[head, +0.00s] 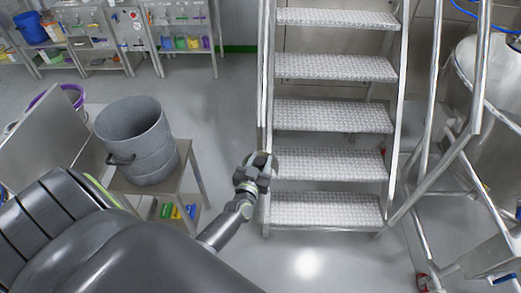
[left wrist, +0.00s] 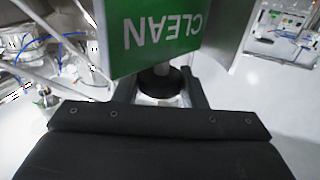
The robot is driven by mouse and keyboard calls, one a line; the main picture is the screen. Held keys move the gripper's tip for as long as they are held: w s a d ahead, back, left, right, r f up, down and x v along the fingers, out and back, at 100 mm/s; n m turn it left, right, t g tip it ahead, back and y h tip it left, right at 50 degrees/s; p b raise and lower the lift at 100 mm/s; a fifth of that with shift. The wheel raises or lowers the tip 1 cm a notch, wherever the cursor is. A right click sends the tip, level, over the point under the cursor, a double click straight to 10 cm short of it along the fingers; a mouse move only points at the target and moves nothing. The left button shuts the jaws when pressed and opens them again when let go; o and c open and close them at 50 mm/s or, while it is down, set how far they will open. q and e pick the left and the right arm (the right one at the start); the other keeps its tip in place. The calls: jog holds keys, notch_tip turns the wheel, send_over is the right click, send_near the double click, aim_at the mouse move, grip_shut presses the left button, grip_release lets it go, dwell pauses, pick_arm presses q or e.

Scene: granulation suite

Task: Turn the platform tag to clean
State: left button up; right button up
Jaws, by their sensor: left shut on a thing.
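The platform tag (left wrist: 152,38) shows in the left wrist view as a green plate reading CLEAN, upside down in that picture. A dark round piece (left wrist: 160,80) sits just below it, between the fingers. My left gripper (left wrist: 160,92) is shut on the tag at this piece. In the head view my left gripper (head: 257,166) is beside the left rail of the platform stairs (head: 330,117), low down; the tag cannot be made out there. My right gripper is not in view.
A grey drum (head: 137,142) stands on a small metal table (head: 190,160) left of the gripper. A steel vessel (head: 490,85) and tubular rails stand at the right. Benches with containers line the back left. Open floor (head: 225,95) lies between table and stairs.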

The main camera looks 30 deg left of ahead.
pick_arm(q)
jog(key=n+y+p, duration=0.1)
jog(key=n+g+y+p, duration=0.1)
jog(key=y+p, duration=0.1)
jog(key=shift+w+r+n+y, duration=0.1)
jog(key=shift+r+n+y, duration=0.2)
jog(key=shift+r, duration=0.05)
jog(key=shift+n+g+y+p, duration=0.3)
jog(key=shift+g+y+p, duration=0.2)
jog(key=shift+f+n+g+y, duration=0.2)
jog(key=shift+n+g+y, duration=0.65)
jog(key=shift+y, duration=0.35)
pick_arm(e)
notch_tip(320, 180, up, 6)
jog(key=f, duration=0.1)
pick_arm(q)
jog(key=shift+f+n+g+y+b, duration=0.15)
jog(key=shift+n+g+y+b, duration=0.2)
jog(key=shift+n+g+y, duration=0.65)
jog(key=shift+n+g+y+b, duration=0.7)
jog(key=shift+n+g+y, duration=0.15)
jog(key=shift+g, duration=0.2)
jog(key=n+g+y+b, duration=0.2)
jog(key=n+g+b, duration=0.1)
jog(key=g, duration=0.1)
jog(key=shift+n+g+b, duration=0.4)
jog(key=shift+g+b, duration=0.15)
jog(key=shift+g, duration=0.25)
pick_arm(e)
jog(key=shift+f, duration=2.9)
